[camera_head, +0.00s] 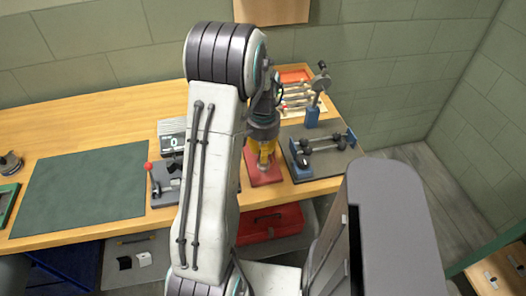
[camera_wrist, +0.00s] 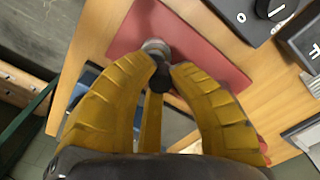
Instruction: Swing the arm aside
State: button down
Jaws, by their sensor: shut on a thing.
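My arm rises in front of the bench in the head view, and my gripper (camera_head: 265,150) hangs from it over a red mat (camera_head: 264,178). In the wrist view my gripper (camera_wrist: 160,70) has its yellow fingers closed around a small part (camera_wrist: 160,79) with a dark body and a round metal end. The red mat (camera_wrist: 205,60) lies beneath that part. The fingers hide some of the part, and I cannot tell whether it touches the mat.
The wooden bench (camera_head: 110,103) carries a dark green mat (camera_head: 80,190) at left. A device with a red-knobbed lever (camera_head: 163,185) stands left of my arm. A grey board with a dark fixture (camera_head: 325,145) is to the right, and an orange tray (camera_head: 295,76) behind.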

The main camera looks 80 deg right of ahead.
jog(key=shift+w, duration=0.1)
jog(key=m, duration=0.1)
jog(key=w+m+b, duration=0.1)
jog(key=m, duration=0.1)
jog(key=shift+w+a+f+m, duration=0.15)
jog(key=shift+w+a+m, duration=0.1)
jog(key=shift+w+m, duration=0.05)
jog(key=w+m, duration=0.1)
jog(key=m+b, duration=0.1)
jog(key=m, duration=0.1)
jog(key=shift+w+m, duration=0.3)
jog(key=shift+w, duration=0.1)
jog(key=m, duration=0.1)
jog(key=w+m, duration=0.1)
jog(key=m, duration=0.1)
jog(key=shift+w+d+b, duration=0.3)
jog(key=shift+d, duration=0.05)
jog(key=shift+w+d+m, duration=0.3)
jog(key=shift+m, duration=0.65)
jog(key=shift+w+d+m, duration=0.25)
jog(key=shift+w+m, duration=0.05)
jog(key=shift+m, duration=0.65)
jog(key=c, duration=1.1)
grip_release()
jog(key=shift+d, duration=0.1)
